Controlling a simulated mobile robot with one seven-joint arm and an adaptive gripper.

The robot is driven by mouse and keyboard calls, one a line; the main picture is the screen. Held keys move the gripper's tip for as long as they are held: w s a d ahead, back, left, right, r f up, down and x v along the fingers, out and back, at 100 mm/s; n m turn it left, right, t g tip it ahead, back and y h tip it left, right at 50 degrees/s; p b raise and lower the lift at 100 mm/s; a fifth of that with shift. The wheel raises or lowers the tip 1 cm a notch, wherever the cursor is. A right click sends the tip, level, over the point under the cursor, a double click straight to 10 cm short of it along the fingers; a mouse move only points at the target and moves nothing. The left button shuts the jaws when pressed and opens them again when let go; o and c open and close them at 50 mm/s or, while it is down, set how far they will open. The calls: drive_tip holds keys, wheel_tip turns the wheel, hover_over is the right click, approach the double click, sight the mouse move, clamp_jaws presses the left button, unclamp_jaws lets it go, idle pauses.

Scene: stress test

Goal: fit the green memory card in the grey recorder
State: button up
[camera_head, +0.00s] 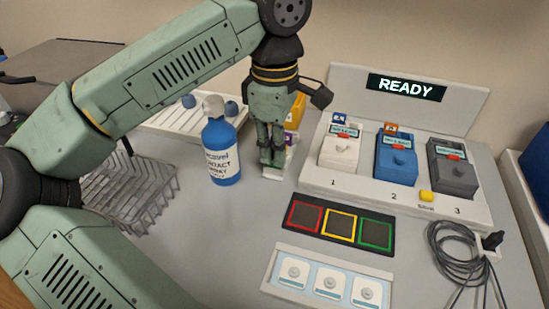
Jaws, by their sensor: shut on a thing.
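The grey recorder (453,172) stands above number 3, at the right end of a pale sloped stand. A red mark and a pale label show on its front. No card can be seen at its top. My gripper (271,163) points down left of the stand, well away from the grey recorder. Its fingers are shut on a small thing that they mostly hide. A small whitish block (272,174) shows right at the fingertips; I cannot tell whether it touches them. I cannot make out the green memory card anywhere for certain.
A white recorder (339,154) and a blue recorder (396,160) stand beside the grey one. A blue bottle (222,163) is close left of my gripper. A black cable (457,250), a colored-square mat (340,225) and a pale tray (328,286) lie in front. A display reads READY.

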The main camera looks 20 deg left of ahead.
clamp_jaws()
wheel_tip(320, 180, up, 6)
drive_tip(key=p, duration=0.4)
drive_tip(key=shift+r, duration=0.15)
drive_tip(key=shift+w, duration=0.1)
